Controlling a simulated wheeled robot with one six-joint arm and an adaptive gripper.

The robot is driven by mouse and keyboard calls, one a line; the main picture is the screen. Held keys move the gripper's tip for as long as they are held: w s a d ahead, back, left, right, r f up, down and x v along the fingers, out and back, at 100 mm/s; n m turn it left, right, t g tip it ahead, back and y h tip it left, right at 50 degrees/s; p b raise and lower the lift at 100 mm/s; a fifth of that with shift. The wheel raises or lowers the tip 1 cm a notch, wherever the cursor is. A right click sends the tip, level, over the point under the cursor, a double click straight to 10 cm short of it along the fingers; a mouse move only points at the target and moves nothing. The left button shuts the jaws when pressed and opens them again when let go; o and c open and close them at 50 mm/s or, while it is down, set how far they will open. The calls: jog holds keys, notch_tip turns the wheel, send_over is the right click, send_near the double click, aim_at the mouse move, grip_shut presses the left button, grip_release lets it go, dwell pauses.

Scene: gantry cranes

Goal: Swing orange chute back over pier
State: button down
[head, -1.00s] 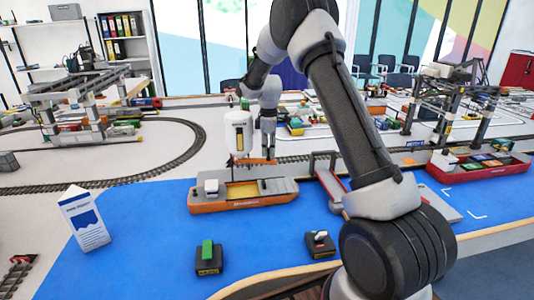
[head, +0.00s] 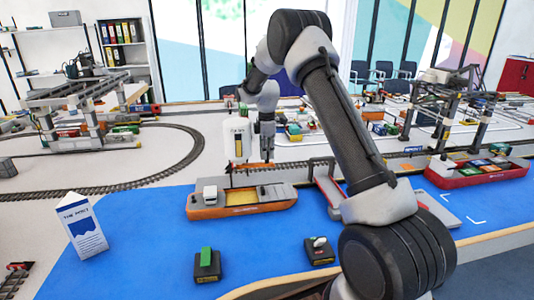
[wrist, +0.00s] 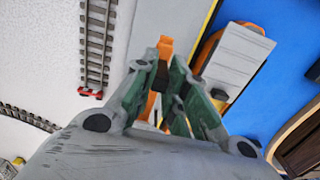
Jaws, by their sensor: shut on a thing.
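A white silo (head: 237,138) stands on the grey pier behind the orange boat (head: 228,211), which has yellow cargo and a white cabin. The orange chute is small and hard to make out below the silo in the head view. In the wrist view the orange chute (wrist: 165,43) shows at the fingertips and again between the fingers. My gripper (head: 267,160) is beside the silo, low over the pier, and its green-padded fingers (wrist: 163,62) are shut on the chute. The fingers hide part of it.
Rails run along the pier (head: 180,181) behind the boat. A paper sign (head: 83,228) and two dark control boxes, one with a green lever (head: 207,262), stand on the blue water.

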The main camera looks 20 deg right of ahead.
jog(key=c, duration=1.4)
grip_release()
jog(key=shift+c, duration=0.2)
notch_tip(320, 180, up, 12)
